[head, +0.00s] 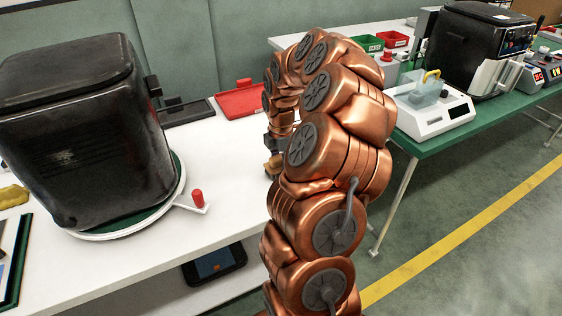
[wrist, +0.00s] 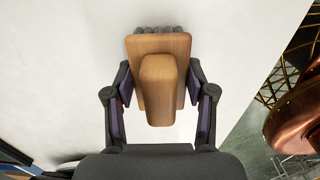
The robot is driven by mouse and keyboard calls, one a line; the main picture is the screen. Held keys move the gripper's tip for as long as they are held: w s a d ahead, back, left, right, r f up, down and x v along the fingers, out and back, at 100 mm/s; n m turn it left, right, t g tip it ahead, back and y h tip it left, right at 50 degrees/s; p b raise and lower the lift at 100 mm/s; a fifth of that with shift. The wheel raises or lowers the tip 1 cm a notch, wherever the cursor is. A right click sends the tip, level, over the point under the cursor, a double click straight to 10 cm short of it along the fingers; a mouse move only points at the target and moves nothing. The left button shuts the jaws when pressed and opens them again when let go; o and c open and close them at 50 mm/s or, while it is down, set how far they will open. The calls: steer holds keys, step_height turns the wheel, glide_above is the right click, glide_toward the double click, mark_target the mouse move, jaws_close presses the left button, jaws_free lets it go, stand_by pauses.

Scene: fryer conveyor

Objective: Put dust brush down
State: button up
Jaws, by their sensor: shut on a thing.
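The dust brush (wrist: 160,46) has a light wooden block, a raised wooden grip and grey bristles at its far edge. In the wrist view it sits between the two fingers of my gripper (wrist: 160,86), which is shut on it. Behind it is the white tabletop (wrist: 70,60); I cannot tell whether the bristles touch it. In the head view the brush (head: 272,166) shows as a small bit of wood at the left of my arm, over the white table (head: 220,150). My arm hides most of the gripper there.
A black fryer (head: 85,130) stands on a round turntable (head: 125,231) with a red knob (head: 197,197) at left. A red tray (head: 240,100) and a dark tray (head: 187,112) lie at the back. A green-topped table (head: 440,136) with devices is at right.

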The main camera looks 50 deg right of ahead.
steer(key=shift+f, duration=0.15)
steer(key=o, duration=1)
